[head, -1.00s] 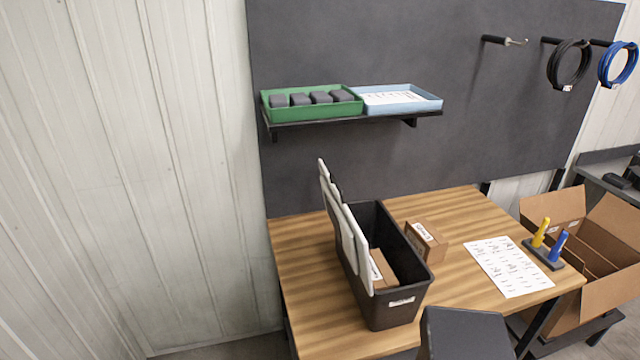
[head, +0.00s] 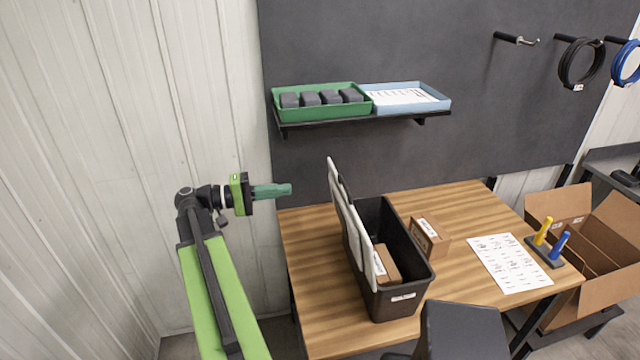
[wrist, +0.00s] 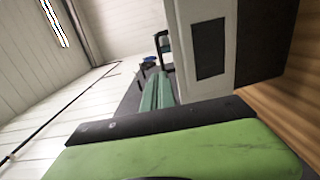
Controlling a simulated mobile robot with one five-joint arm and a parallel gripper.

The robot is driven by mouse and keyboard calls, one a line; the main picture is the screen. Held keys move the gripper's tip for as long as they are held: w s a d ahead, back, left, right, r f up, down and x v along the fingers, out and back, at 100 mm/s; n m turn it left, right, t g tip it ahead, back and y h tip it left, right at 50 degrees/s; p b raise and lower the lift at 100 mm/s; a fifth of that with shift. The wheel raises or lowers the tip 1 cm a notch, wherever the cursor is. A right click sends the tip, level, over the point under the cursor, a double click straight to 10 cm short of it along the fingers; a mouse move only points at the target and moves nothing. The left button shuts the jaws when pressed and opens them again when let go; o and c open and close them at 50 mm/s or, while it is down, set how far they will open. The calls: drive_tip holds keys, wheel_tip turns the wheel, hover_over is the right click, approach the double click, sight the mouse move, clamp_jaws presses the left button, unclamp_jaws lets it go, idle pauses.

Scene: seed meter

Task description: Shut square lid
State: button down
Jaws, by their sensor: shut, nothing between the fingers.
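A black bin (head: 411,262) stands on the wooden table, with a small cardboard box (head: 386,262) inside it. Its pale lid (head: 352,225) is hinged on the bin's left side and stands open, near upright and leaning left. In the wrist view the lid (wrist: 189,50) is a pale panel with a dark rectangle, close by at upper right. My gripper (head: 288,190) has green fingers, shut and empty, pointing right. It is left of the lid and apart from it, over the table's back left. The fingers also show in the wrist view (wrist: 156,92).
The wooden table (head: 310,290) has free room left of the bin. A small cardboard box (head: 428,238) sits right of the bin, then a printed sheet (head: 508,263) and a holder with yellow and blue handles (head: 548,248). A shelf with a green tray (head: 320,112) and a blue tray (head: 438,104) hangs above.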

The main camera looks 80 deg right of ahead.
drive_tip(key=x, duration=1.3)
drive_tip(key=shift+s+d, duration=0.15)
drive_tip(key=shift+s, duration=0.15)
